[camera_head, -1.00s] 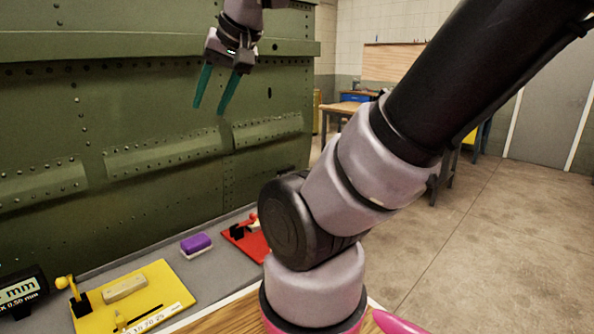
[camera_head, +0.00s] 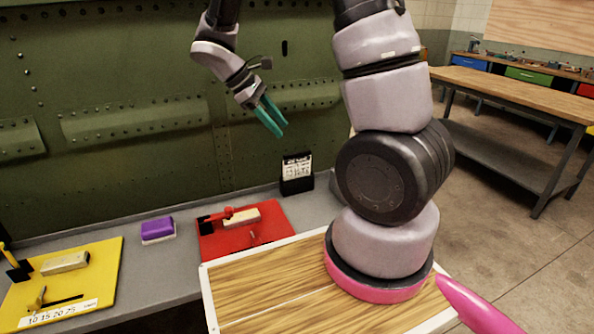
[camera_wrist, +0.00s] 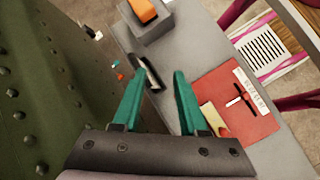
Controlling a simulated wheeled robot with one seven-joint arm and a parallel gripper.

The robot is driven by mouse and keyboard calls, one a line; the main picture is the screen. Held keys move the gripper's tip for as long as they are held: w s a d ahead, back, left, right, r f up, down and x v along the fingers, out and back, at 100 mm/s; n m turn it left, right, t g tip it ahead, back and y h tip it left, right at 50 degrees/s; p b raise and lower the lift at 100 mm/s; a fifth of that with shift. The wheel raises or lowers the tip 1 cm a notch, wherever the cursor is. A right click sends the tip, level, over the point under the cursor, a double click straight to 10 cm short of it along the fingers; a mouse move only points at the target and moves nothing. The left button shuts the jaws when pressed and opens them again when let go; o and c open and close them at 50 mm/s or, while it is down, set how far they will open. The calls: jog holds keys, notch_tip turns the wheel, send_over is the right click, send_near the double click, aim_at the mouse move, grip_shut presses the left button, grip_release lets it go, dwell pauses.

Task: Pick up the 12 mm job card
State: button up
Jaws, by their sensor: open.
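A small black stand with a white printed card (camera_head: 297,172) stands upright on the grey bench, against the green riveted wall. Its print is too small to read, so I cannot confirm it is the 12 mm card. My gripper (camera_head: 272,117) is open and empty, its teal fingers pointing down, above and left of the card in the head view. In the wrist view, a dark upright piece (camera_wrist: 148,74) that looks like this stand lies beyond the fingertips. It shows near the left finger of my gripper (camera_wrist: 160,78), apparently still below it.
A red board (camera_head: 265,235) with a clamp and pale block lies in front of the card. A purple and white block (camera_head: 158,230) and a yellow board (camera_head: 95,275) lie to the left. The riveted green wall (camera_head: 140,120) rises behind. The wrist view shows an orange item (camera_wrist: 143,11) on a grey block.

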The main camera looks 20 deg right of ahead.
jog(key=w+a+f+n+t+h, duration=0.2)
jog(key=w+f+n+h, duration=0.2)
jog(key=f+n+h, duration=0.55)
jog(key=m+y, duration=0.1)
jog(key=y, duration=0.3)
send_near(310, 171)
jog(key=x, duration=0.5)
jog(key=shift+w+f, duration=0.2)
jog(key=shift+w, duration=0.05)
grip_shut()
